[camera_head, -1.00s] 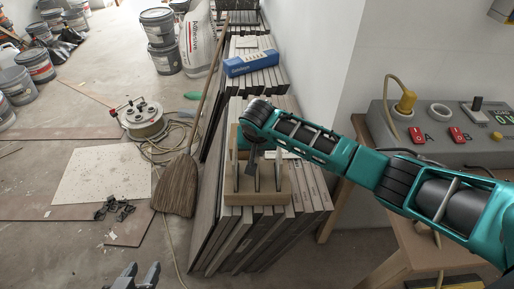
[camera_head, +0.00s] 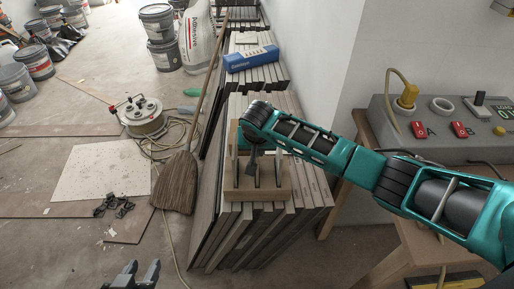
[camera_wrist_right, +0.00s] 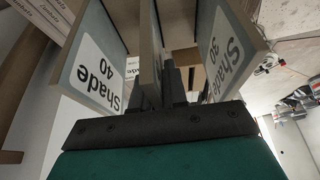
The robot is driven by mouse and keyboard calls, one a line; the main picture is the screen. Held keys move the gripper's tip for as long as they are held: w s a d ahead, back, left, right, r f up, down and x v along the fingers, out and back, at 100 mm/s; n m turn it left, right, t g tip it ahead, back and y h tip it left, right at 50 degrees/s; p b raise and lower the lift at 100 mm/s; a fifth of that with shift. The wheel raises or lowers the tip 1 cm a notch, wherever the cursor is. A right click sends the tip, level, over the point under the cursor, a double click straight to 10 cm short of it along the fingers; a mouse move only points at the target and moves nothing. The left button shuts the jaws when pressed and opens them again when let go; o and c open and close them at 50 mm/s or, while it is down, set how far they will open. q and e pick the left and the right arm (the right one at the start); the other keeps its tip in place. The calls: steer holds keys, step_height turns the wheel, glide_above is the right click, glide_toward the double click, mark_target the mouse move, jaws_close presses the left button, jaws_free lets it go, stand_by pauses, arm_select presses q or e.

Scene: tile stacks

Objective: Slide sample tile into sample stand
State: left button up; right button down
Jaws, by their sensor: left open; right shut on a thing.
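The wooden sample stand (camera_head: 243,196) sits on top of a stack of large tiles, with thin upright tiles in it. My right arm reaches in from the right, and its gripper is over the stand, mostly hidden by its own wrist in the head view. In the right wrist view, my right gripper (camera_wrist_right: 167,85) is shut on the middle sample tile (camera_wrist_right: 151,55), seen edge-on. A tile marked Shade 40 (camera_wrist_right: 92,70) stands to its left and one marked Shade 30 (camera_wrist_right: 226,52) to its right. How deep the held tile sits is hidden. My left gripper (camera_head: 138,272) is open and empty at the bottom edge.
A blue box (camera_head: 250,59) lies on the tile row behind. A broom (camera_head: 180,180) leans against the stack's left side. A cable reel (camera_head: 143,117) stands on the floor. A grey switch box (camera_head: 445,130) is on a wooden bench at right.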

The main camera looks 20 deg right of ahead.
steer(key=shift+f, duration=0.2)
steer(key=c, duration=1.1)
jaws_free()
